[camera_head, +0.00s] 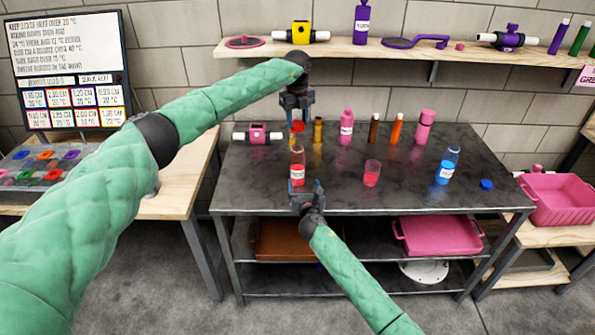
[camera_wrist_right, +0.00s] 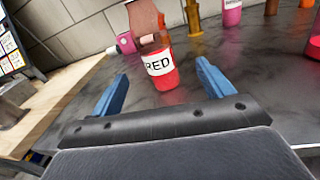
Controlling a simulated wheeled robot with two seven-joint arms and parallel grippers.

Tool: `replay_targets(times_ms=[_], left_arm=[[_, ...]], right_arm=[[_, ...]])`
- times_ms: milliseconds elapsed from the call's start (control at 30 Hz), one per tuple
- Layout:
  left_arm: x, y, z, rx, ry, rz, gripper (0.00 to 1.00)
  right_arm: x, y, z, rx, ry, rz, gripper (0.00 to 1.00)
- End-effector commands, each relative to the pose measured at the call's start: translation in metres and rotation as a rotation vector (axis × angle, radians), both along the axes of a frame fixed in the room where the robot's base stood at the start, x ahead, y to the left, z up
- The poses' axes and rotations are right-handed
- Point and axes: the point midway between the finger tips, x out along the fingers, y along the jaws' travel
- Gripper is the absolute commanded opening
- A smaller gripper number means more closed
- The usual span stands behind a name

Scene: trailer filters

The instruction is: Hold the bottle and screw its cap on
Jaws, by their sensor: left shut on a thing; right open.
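The bottle (camera_head: 297,173) with red liquid and a white label stands upright near the front left of the dark table. In the right wrist view the bottle (camera_wrist_right: 160,80) shows its "RED" label. My left gripper (camera_head: 298,117) points down above the bottle and is shut on the red cap (camera_head: 298,126). The cap appears a little above the bottle's mouth, apart from it. My right gripper (camera_head: 306,188) is open in front of the bottle. In the right wrist view its blue fingers (camera_wrist_right: 162,88) are spread, with the bottle beyond and between them, not gripped.
Several small bottles stand behind on the table (camera_head: 420,200). A pink cup (camera_head: 372,173), a bottle of blue liquid (camera_head: 447,166) and a blue cap (camera_head: 487,184) are to the right. A pink valve piece (camera_head: 257,134) lies back left. A wall shelf (camera_head: 400,50) hangs above.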

Motion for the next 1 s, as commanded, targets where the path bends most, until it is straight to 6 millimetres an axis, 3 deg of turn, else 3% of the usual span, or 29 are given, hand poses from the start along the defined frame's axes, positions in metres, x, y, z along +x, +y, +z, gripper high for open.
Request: replay_targets(times_ms=[167,567,767,1000], left_arm=[[0.0,0.0,0.0,0.0,0.0,-0.001,0.22],[0.0,0.0,0.0,0.0,0.0,-0.002,0.22],[0.0,0.0,0.0,0.0,0.0,-0.002,0.22],[0.0,0.0,0.0,0.0,0.0,-0.002,0.22]], right_arm=[[0.01,0.007,0.003,-0.085,-0.028,0.03,0.79],[0.013,0.007,0.004,-0.088,-0.029,0.03,0.79],[0.033,0.011,0.004,-0.088,-0.029,0.029,0.79],[0.07,0.016,0.004,-0.087,-0.029,0.029,0.79]])
